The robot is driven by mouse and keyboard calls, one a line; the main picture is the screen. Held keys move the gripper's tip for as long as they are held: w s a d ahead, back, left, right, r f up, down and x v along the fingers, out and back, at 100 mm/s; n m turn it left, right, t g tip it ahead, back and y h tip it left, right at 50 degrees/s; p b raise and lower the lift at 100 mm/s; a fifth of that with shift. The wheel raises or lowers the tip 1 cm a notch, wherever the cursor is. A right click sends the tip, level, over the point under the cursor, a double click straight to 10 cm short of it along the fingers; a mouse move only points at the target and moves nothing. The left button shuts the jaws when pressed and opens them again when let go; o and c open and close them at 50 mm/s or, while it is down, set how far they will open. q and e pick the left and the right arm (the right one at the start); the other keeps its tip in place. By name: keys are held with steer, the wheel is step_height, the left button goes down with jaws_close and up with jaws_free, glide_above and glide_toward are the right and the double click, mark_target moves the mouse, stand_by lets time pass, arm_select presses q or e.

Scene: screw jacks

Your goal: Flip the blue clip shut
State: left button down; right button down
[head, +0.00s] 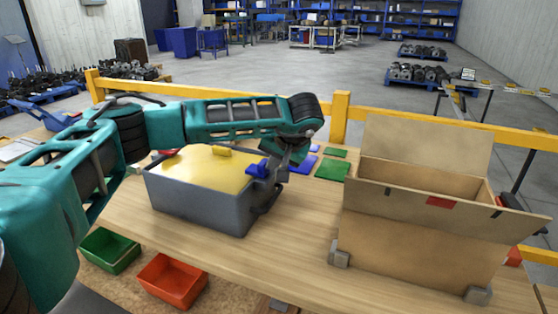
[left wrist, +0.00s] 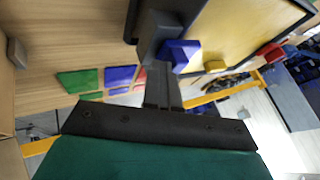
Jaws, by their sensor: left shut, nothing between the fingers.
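The blue clip (head: 257,170) sits at the right rim of a grey box (head: 200,200) with a yellow lid (head: 200,168). It stands up above the rim rather than flat against the wall. My left gripper (head: 266,198) is at the box's right side, close beside the clip, with its fingers together and empty. In the left wrist view the blue clip (left wrist: 178,52) is just right of the fingers (left wrist: 160,50); whether they touch is unclear. A red clip (head: 168,153) is at the box's left rim. My right gripper is not in view.
An open wooden box (head: 420,245) stands to the right on the wooden table (head: 285,250). Green (head: 332,169) and blue flat pieces lie behind. A green bin (head: 108,250) and a red bin (head: 172,280) sit below the front edge. A yellow rail (head: 380,113) runs behind.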

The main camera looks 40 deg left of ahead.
arm_select(q)
steer(key=s+d+r+p, duration=0.1)
steer(key=d+r, duration=0.7)
steer(key=d, duration=0.1)
steer(key=shift+s+d, duration=0.2)
steer(key=shift+s, duration=0.15)
stand_by(0.3)
